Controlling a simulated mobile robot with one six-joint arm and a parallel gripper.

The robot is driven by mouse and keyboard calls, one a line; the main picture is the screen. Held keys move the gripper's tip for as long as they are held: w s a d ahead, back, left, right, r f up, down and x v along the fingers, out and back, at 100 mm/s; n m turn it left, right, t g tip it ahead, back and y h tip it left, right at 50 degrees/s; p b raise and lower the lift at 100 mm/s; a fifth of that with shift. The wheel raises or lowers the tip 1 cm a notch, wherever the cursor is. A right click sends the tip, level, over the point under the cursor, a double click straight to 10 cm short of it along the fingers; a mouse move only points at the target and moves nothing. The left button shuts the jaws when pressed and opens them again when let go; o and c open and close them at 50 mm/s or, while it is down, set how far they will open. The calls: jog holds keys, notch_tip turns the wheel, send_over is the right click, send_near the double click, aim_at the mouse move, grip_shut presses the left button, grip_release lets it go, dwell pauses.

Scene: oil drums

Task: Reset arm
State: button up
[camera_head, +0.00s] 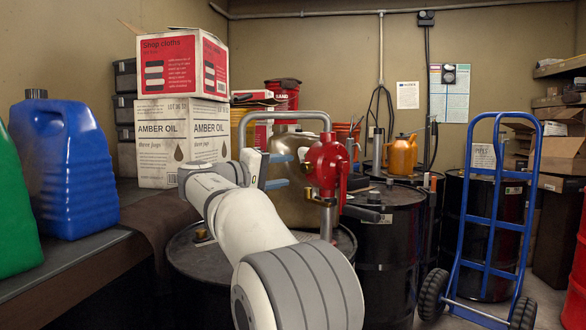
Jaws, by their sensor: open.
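My white arm reaches forward from the bottom middle over a black oil drum (190,262). My gripper (282,171) is at its far end, pointing right, with two blue-grey fingers spread apart. It appears empty. A red hand pump (327,165) with a grey curved spout stands on the drum just right of the fingers. Whether a finger touches the pump or its pipe cannot be told. A dull brass-coloured can (295,200) shows behind the fingers, partly hidden by them and the arm.
A dark bench (75,262) at left holds blue (75,170) and green (14,215) jugs and Amber Oil boxes (165,140). More black drums (392,255) stand right of the pump, one bearing an orange can (402,155). A blue hand truck (490,215) stands at right.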

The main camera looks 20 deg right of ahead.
jog(key=shift+v, duration=1)
jog(key=s+a+f+y+p, duration=0.3)
jog(key=s+p, duration=0.5)
jog(key=s, duration=0.3)
jog(key=s+a+f+g+y+p, duration=0.1)
jog(key=s+a+f+y+p, duration=0.3)
jog(key=s+y+p, duration=0.4)
jog(key=s+a+f+g+y+p, duration=0.1)
jog(key=s+a+f+y+p, duration=0.2)
jog(key=s+p, duration=0.7)
jog(key=s+a+y, duration=0.2)
jog(key=s+y, duration=0.1)
jog(key=s, duration=0.1)
jog(key=shift+f, duration=0.25)
